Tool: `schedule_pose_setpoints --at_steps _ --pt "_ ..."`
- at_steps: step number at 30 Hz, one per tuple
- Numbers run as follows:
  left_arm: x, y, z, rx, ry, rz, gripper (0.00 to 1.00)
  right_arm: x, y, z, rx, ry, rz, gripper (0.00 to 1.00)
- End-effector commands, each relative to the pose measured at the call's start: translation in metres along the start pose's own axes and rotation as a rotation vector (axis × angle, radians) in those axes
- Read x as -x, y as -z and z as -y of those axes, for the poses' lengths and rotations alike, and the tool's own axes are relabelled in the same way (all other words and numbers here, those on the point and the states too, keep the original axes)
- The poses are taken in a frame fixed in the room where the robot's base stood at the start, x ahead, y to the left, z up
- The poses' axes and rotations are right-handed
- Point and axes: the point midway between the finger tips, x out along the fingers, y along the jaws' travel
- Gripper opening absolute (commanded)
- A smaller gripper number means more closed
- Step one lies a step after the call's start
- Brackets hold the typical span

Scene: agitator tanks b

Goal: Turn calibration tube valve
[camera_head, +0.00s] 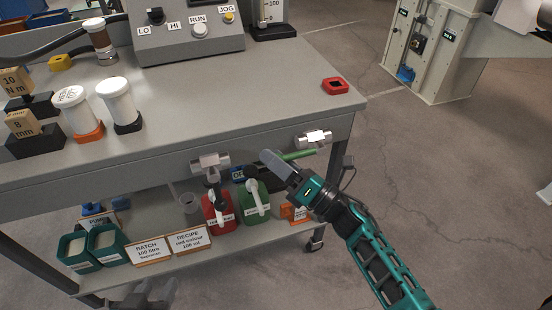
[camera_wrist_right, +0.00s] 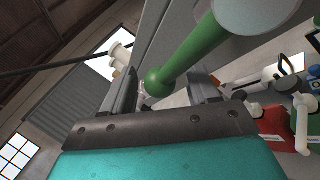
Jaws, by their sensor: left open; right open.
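A green lever (camera_head: 299,155) sticks out below the bench's front edge, close under a silver fitting (camera_head: 314,139). In the right wrist view the green lever (camera_wrist_right: 190,55) runs from a pale round part (camera_wrist_right: 255,12) down to a ball end. My right gripper (camera_head: 272,163) is open, with the lever's ball end between its fingers (camera_wrist_right: 165,88). I cannot tell whether the fingers touch it. My left gripper (camera_head: 150,294) is open at the bottom edge of the head view, low and away from the lever. A graduated scale (camera_head: 279,14) marked 100 stands at the back of the bench.
A second silver fitting (camera_head: 210,162) projects from the bench front. Below, the shelf holds a red jug (camera_head: 219,214), a green jug (camera_head: 255,207) and label cards (camera_head: 188,238). A red block (camera_head: 335,86) sits at the bench's right corner. Floor (camera_head: 440,170) right of the bench is clear.

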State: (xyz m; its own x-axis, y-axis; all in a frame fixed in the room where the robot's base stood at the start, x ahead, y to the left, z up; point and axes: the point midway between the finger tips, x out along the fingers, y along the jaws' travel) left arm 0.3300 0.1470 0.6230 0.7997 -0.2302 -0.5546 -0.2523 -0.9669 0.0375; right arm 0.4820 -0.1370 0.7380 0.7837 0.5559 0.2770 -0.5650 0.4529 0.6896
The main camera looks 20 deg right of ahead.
Motion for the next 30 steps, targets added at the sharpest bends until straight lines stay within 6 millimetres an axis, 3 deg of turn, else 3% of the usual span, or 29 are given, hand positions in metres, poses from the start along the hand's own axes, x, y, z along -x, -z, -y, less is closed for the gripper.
schedule_pose_setpoints --at_steps 10,27,30 --pt "0.0004 -0.0015 0.0018 -0.007 0.001 0.003 0.43 -0.0037 0.0004 -0.0001 -0.001 0.001 0.000 0.58" --pt "0.0005 -0.0019 0.0031 -0.012 0.002 0.004 0.43 -0.0034 0.0001 -0.0004 0.000 -0.001 0.000 0.04" --pt "0.0005 -0.0018 0.0031 -0.012 0.002 0.004 0.43 -0.0035 0.0000 -0.0005 0.000 -0.001 0.000 0.00"
